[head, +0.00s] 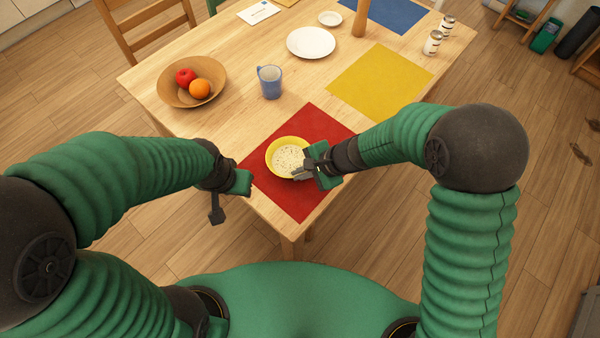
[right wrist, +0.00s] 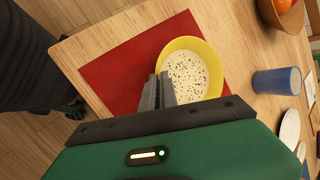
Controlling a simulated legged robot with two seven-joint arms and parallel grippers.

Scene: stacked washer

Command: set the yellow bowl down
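The yellow bowl (head: 272,150) holds pale food with dark specks and appears level over the red mat (head: 301,205) at the table's near corner. I cannot tell whether its base touches the mat. My right gripper (head: 299,174) is at the bowl's near right edge. In the right wrist view, its two grey fingers (right wrist: 158,92) straddle the rim of the bowl (right wrist: 214,62), one outside and one inside, close together on the wall. My left gripper (head: 228,203) hangs off the table's left edge, apart from the bowl; its fingers are unclear.
A blue mug (head: 270,82) and a wooden bowl of fruit (head: 168,88) stand behind to the left. A white plate (head: 311,42), a yellow mat (head: 380,82) and two shakers (head: 432,43) lie farther back. Bare wood separates the red mat from the mug.

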